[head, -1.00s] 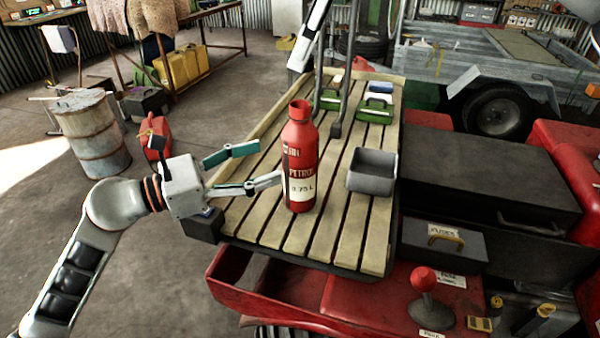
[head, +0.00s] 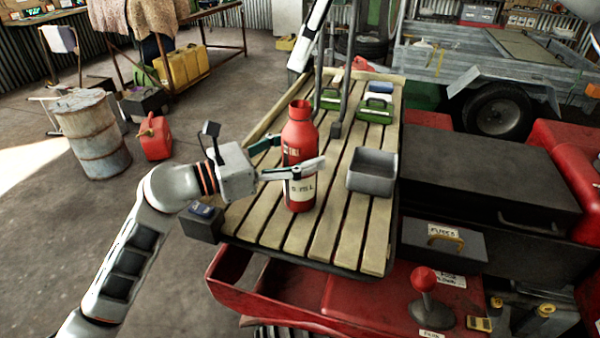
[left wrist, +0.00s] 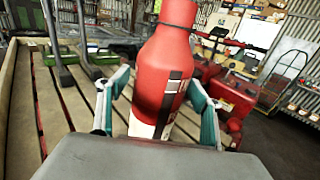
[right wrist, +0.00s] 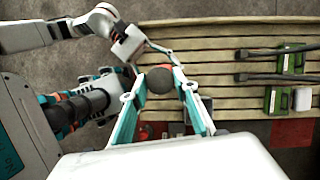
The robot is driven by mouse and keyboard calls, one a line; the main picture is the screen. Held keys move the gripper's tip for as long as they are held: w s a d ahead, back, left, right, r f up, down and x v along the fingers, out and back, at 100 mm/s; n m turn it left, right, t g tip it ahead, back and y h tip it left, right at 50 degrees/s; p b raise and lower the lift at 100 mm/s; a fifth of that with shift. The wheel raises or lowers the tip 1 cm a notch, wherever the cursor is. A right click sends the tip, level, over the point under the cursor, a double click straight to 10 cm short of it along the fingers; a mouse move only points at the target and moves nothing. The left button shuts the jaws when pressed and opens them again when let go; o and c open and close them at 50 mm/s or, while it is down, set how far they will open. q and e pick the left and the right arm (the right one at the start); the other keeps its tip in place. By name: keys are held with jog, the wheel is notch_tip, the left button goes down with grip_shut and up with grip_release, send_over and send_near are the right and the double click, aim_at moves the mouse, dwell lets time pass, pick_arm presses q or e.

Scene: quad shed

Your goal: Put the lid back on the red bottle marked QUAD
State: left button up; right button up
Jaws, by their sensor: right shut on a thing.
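The red bottle (head: 299,135) stands upright on the slatted wooden deck, with no lid on its neck. A finger partly covers its label, and I cannot read QUAD. My left gripper (head: 300,153) is open with a finger on either side of the bottle. In the left wrist view the bottle (left wrist: 165,75) is between the spread fingers, with gaps visible. My right gripper (right wrist: 160,78) shows in its own wrist view, seen from above, shut on a dark round thing that looks like the lid (right wrist: 159,80). The right gripper is not clear in the head view.
A grey open bin (head: 371,181) stands right of the bottle. Dark upright bars (head: 336,129) and green cases (head: 375,110) are behind it. A red knobbed lever (head: 424,279) and a dark grey box (head: 443,239) are at front right. Bare slats lie around the bottle.

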pick_arm(q)
jog(key=c, duration=1.4)
pick_arm(e)
send_over(291, 107)
jog(key=d, duration=0.2)
jog(key=shift+w+d+f, duration=0.1)
jog(key=shift+w+f, duration=0.15)
jog(key=shift+f, duration=1)
jog(key=shift+w+d+f, duration=0.1)
jog(key=shift+w+f, duration=0.1)
jog(key=shift+f, duration=1)
jog(key=shift+f, duration=0.15)
jog(key=shift+f, duration=0.75)
jog(key=shift+f, duration=0.6)
